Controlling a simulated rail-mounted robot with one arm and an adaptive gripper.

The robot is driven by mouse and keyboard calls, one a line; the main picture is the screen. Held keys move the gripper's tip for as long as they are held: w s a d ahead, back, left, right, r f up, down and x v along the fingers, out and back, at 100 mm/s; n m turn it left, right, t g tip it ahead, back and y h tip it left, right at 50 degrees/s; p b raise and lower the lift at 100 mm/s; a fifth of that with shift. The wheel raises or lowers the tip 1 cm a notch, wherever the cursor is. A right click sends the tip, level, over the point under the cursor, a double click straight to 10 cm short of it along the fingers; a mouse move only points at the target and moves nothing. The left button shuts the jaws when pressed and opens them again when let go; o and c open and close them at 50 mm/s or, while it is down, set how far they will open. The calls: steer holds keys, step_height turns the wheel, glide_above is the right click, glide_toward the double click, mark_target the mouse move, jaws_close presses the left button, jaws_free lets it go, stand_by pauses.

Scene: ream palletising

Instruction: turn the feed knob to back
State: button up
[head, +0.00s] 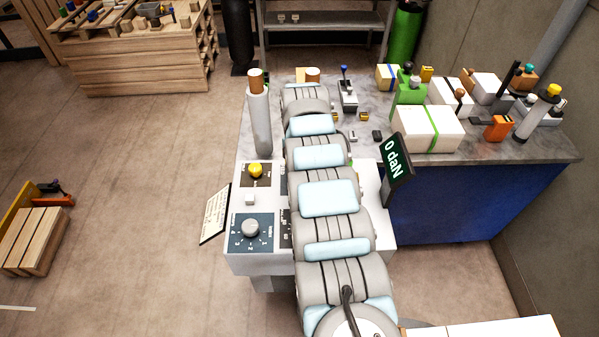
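A grey round knob (251,229) sits on a blue dial plate (238,244) with white markings, at the front left of the pale machine (283,262). A yellow knob (255,170) sits on a dark plate farther back on the same machine. The lettering is too small to read, so I cannot tell which is the feed knob or where it points. My arm stretches from the bottom edge away over the machine and hides its middle. My gripper is not visible; the far end of the arm hides that area.
A tilted display (396,160) reads "0 daN" to the arm's right. A grey post (260,122) stands behind the yellow knob. The grey-topped bench (456,162) holds wrapped reams and tools. A card (215,214) hangs at the machine's left.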

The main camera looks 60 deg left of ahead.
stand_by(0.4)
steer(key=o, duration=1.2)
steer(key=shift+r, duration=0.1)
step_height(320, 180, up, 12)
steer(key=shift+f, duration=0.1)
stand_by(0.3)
